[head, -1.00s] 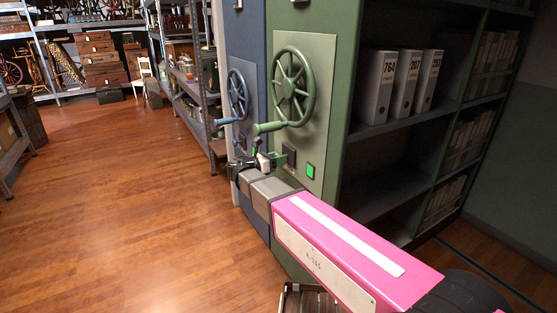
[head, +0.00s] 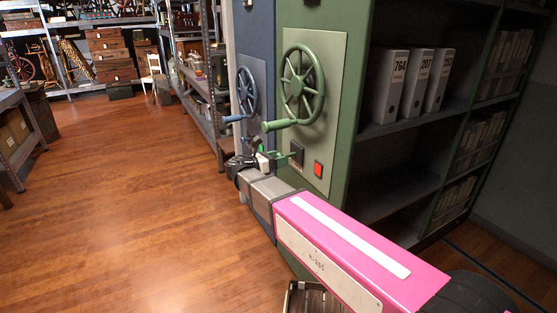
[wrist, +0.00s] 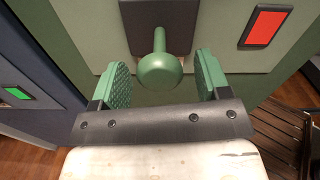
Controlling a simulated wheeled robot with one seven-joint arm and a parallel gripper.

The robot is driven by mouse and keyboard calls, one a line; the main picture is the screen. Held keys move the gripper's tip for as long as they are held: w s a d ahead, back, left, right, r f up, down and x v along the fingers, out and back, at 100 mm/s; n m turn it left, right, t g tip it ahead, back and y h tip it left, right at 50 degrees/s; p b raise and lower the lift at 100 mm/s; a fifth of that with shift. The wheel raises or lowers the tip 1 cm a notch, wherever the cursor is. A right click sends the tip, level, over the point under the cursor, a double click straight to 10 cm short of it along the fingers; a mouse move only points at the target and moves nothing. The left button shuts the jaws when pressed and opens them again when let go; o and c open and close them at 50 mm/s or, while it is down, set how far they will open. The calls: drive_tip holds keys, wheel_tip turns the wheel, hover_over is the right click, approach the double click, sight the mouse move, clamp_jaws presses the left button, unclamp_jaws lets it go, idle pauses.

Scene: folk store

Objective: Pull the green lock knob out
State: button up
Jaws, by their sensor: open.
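The green lock knob (wrist: 160,70) has a round end on a stem that stands out from a dark plate (wrist: 158,22) on the green panel. My gripper (wrist: 162,80) is open in the wrist view, with one green pad on each side of the knob and a gap to both. In the head view my gripper (head: 264,159) is at the green cabinet's front, below the handwheel (head: 301,84). The dark plate (head: 297,153) shows there, but I cannot make out the knob. A red-lit square (head: 318,170) is right of the plate; it also shows in the wrist view (wrist: 265,26).
The handwheel's handle (head: 279,125) sticks out just above my gripper. A blue cabinet (head: 257,45) with its own wheel stands to the left; its green light (wrist: 17,92) shows in the wrist view. Shelves with binders (head: 411,82) are at right. The wooden floor (head: 130,190) at left is clear.

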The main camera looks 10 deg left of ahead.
drive_tip(key=v, duration=1)
drive_tip(key=shift+s+a, duration=0.2)
drive_tip(key=shift+a, duration=0.05)
